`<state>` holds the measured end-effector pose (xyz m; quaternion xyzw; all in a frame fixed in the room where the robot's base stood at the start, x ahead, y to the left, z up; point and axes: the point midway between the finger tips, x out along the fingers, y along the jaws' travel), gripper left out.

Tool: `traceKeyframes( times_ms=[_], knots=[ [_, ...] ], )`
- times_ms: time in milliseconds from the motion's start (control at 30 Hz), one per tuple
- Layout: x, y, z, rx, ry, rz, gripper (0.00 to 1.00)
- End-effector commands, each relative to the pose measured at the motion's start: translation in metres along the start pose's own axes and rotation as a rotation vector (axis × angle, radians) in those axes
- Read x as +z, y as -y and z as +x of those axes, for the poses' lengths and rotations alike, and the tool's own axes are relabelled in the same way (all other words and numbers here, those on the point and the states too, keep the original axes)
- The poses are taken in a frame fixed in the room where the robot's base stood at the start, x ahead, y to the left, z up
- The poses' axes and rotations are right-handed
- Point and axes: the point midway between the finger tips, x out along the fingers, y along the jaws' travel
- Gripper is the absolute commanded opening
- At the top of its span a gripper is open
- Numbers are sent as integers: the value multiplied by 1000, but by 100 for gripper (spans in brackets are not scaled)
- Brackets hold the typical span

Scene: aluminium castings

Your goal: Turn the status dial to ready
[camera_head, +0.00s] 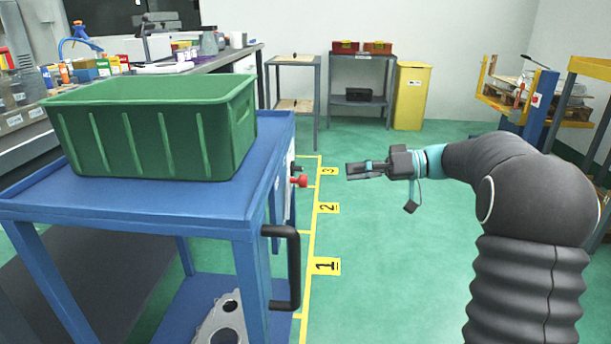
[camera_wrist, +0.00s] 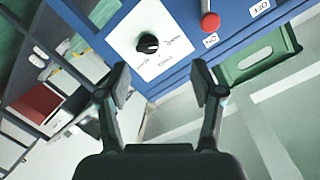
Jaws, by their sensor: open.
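The status dial is a round black knob (camera_wrist: 148,43) on a white plate (camera_wrist: 128,36) with small print around it, too small to read surely. The plate is on the side of the blue cart (camera_head: 120,208). In the head view the plate is seen nearly edge-on and the knob is small. My gripper (camera_head: 350,170) is level, pointing left at the cart side, with a gap between it and the cart. In the wrist view the jaws of my gripper (camera_wrist: 160,82) are spread and empty, with the knob ahead between them, not touching.
A red lever (camera_wrist: 209,20) beside the plate, with ON and OFF labels, also shows in the head view (camera_head: 299,181). A green bin (camera_head: 150,125) stands on the cart. A black handle (camera_head: 294,270) sticks out at the cart's near corner. Numbered green floor right of the cart is clear.

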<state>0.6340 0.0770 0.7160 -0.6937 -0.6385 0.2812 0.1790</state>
Motion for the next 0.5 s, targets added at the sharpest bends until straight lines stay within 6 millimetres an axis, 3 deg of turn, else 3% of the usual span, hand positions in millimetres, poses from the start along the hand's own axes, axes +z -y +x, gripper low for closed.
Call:
traceKeyframes(
  times_ms=[33,200,367,500],
  knots=[
    [0,-15,-5,-23,-35,-29,67],
    [-8,-34,-16,-74,-118,-116,67],
    [-11,-38,-13,-87,-140,-141,67],
    [-14,-35,4,-88,-139,-141,67]
  ],
)
